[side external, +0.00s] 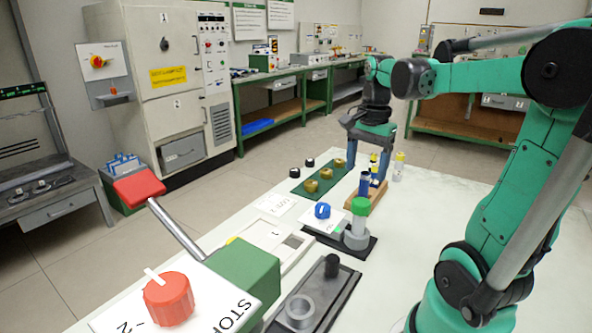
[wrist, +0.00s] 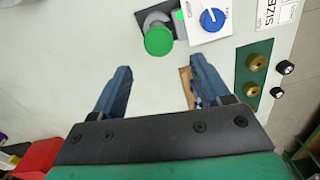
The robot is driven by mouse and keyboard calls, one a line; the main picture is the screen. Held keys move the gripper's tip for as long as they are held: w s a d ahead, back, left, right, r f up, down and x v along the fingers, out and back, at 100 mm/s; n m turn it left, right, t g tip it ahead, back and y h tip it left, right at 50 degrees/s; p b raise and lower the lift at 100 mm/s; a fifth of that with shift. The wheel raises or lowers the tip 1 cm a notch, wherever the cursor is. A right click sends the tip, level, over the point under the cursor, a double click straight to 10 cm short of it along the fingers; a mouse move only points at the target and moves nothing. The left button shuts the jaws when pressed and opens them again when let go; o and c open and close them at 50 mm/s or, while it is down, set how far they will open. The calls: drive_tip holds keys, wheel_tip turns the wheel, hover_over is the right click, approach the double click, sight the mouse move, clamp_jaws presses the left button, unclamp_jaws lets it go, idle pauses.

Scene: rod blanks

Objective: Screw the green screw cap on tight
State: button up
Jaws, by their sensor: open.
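The green screw cap (side external: 359,206) sits at the top of a grey upright part on a dark base (side external: 361,253). In the wrist view the cap (wrist: 158,41) shows from above as a green disc, with part of the grey fixture (wrist: 155,19) behind it. How far down it is threaded cannot be told. My gripper (side external: 367,180) is open and empty, pointing down, beyond the cap in the side view. In the wrist view its two fingers (wrist: 160,66) are spread wide, and the cap lies just ahead of the fingertips, between their lines, apart from both.
A blue knob (side external: 322,210) on a white plate stands beside the cap. A wooden rack (side external: 378,198) with yellow-topped rods is close to my fingers. A green mat (side external: 318,178) holds brass pieces. A red-handled lever (side external: 140,187) and a red knob (side external: 168,298) are in front.

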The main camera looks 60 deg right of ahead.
sight(362, 201)
drive_tip(key=shift+f+n, duration=0.1)
drive_tip(key=shift+n, duration=0.6)
drive_tip(key=shift+f, duration=4.55)
drive_tip(key=n, duration=0.4)
drive_tip(key=shift+n, duration=0.3)
drive_tip(key=shift+n, duration=0.9)
drive_tip(key=n, duration=0.2)
drive_tip(key=shift+n, duration=0.4)
